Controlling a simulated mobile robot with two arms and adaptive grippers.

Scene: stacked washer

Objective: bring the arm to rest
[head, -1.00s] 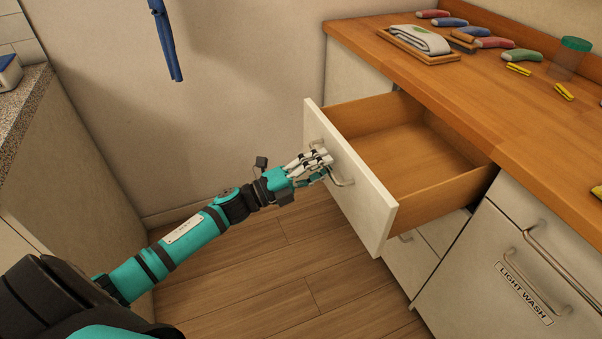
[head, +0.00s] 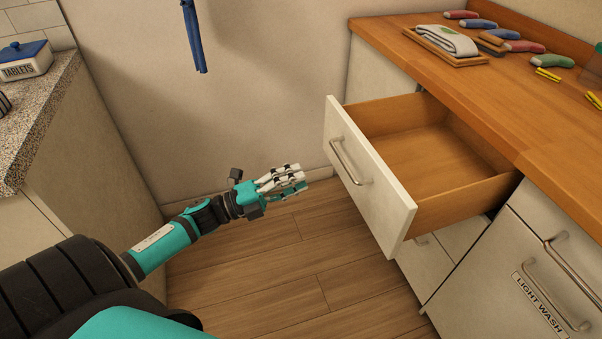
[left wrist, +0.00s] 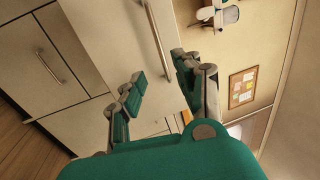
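My left arm reaches in from the lower left in the head view. Its gripper (head: 283,180) is in the air in front of the open drawer (head: 372,180), to the left of its handle (head: 350,161) and apart from it. In the left wrist view the fingers (left wrist: 160,95) are spread apart with nothing between them. The drawer front and its handle (left wrist: 158,42) show beyond the fingers there. The drawer is pulled out and looks empty inside. My right gripper is not in view.
A wooden counter (head: 480,85) stands above the drawer, with a tray (head: 442,50) and several coloured handles on it. A cabinet marked LIGHT WASH (head: 540,300) is at lower right. A stone counter with a TABLETS box (head: 25,62) is at left. Floor between is clear.

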